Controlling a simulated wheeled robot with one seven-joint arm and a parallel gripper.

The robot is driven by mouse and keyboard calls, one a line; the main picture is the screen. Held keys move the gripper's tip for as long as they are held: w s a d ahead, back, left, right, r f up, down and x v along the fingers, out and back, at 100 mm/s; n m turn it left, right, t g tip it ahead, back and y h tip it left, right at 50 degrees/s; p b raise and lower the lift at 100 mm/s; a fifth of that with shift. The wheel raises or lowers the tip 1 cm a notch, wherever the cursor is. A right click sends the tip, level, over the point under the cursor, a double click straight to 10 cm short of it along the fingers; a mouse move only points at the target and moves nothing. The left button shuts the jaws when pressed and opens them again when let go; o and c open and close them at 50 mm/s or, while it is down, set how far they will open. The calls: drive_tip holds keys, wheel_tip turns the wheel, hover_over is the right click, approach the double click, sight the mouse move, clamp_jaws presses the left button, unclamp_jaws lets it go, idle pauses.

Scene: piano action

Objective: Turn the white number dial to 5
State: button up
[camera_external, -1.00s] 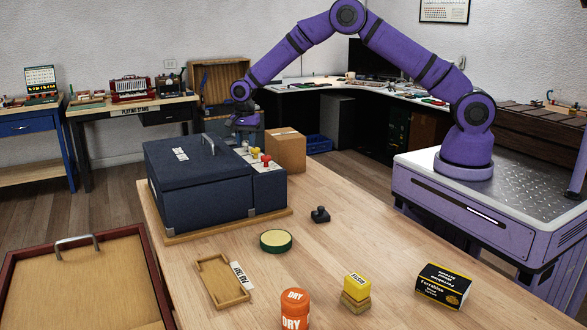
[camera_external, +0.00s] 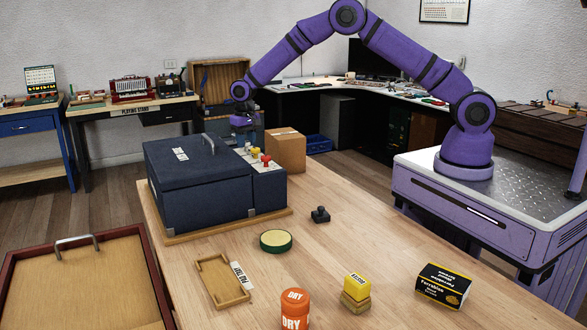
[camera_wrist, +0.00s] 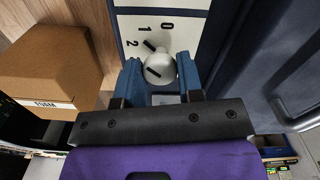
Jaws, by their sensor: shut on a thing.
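The white number dial (camera_wrist: 158,69) sits on the light panel of the dark blue case. In the wrist view the printed 0, 1 and 2 show beyond it; other numbers are hidden by my gripper. The dial carries a dark mark on its face, and another dark line shows near the 1 and 2. I cannot tell exactly which number it points to. My gripper (camera_wrist: 159,66) has its blue fingers on either side of the dial, shut on it. In the external view my gripper (camera_external: 243,124) is at the case's far end, and the dial is hard to make out there.
The dark blue case (camera_external: 195,200) has a raised lid with a handle and red and yellow knobs (camera_external: 265,158) on the panel nearby. A cardboard box (camera_external: 286,151) stands close to the right of my gripper. Several small items lie on the front table.

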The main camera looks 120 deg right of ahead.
drive_tip(key=n, duration=0.7)
drive_tip(key=shift+r, duration=0.1)
drive_tip(key=n, duration=0.6)
drive_tip(key=shift+d+n, duration=0.1)
drive_tip(key=shift+n, duration=0.2)
drive_tip(key=n, duration=1.3)
drive_tip(key=shift+w+n, duration=0.1)
drive_tip(key=shift+n, duration=0.3)
drive_tip(key=o, duration=0.9)
wheel_tip(320, 180, up, 11)
drive_tip(key=shift+f, duration=0.1)
